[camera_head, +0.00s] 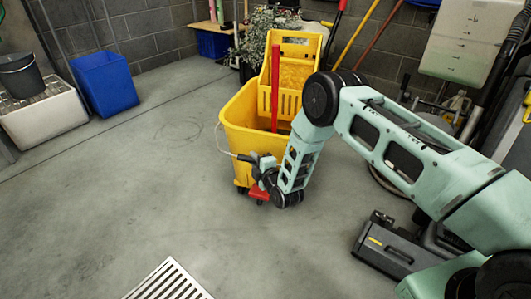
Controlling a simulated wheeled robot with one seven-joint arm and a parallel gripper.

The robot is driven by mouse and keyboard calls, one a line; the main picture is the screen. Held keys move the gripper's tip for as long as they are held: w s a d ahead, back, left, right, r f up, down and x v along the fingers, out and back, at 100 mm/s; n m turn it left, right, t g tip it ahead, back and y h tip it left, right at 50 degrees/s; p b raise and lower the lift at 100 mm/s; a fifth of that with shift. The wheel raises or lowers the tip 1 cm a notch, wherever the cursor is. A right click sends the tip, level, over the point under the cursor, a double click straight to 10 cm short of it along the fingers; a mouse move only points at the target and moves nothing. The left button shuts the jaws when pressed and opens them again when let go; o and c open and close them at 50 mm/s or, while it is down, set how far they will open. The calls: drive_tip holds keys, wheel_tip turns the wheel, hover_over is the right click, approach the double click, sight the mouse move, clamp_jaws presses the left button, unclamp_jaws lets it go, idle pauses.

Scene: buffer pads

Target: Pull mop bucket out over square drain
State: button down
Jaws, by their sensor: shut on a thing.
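The yellow mop bucket (235,122) stands upright on its casters on the concrete floor, with a yellow wringer (291,78) and a red upright handle (275,85). A thin wire handle hangs at its front left and runs toward my gripper. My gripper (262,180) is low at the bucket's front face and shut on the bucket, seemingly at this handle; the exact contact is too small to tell. My arm hides the bucket's right side. The square drain (168,283) is a slatted metal grate at the bottom edge, partly cut off, in front and left of the bucket.
The floor between bucket and drain is clear. A blue bin (104,82) and a white basin (45,115) with a dark pail (20,75) stand at the left. A plant (262,35) and mop poles are behind the bucket. A dark case (385,247) lies at the right.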

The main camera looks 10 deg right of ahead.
drive_tip(key=s+a, duration=1.5)
drive_tip(key=a, duration=0.4)
drive_tip(key=s+a, duration=1.5)
drive_tip(key=a, duration=0.5)
drive_tip(key=shift+s+a+b, duration=0.25)
drive_tip(key=shift+s+b, duration=0.15)
drive_tip(key=c, duration=1.3)
unclamp_jaws()
drive_tip(key=shift+o, duration=0.2)
drive_tip(key=p+v, duration=0.5)
drive_tip(key=v, duration=1.2)
drive_tip(key=shift+s+p, duration=0.15)
drive_tip(key=shift+p, duration=0.15)
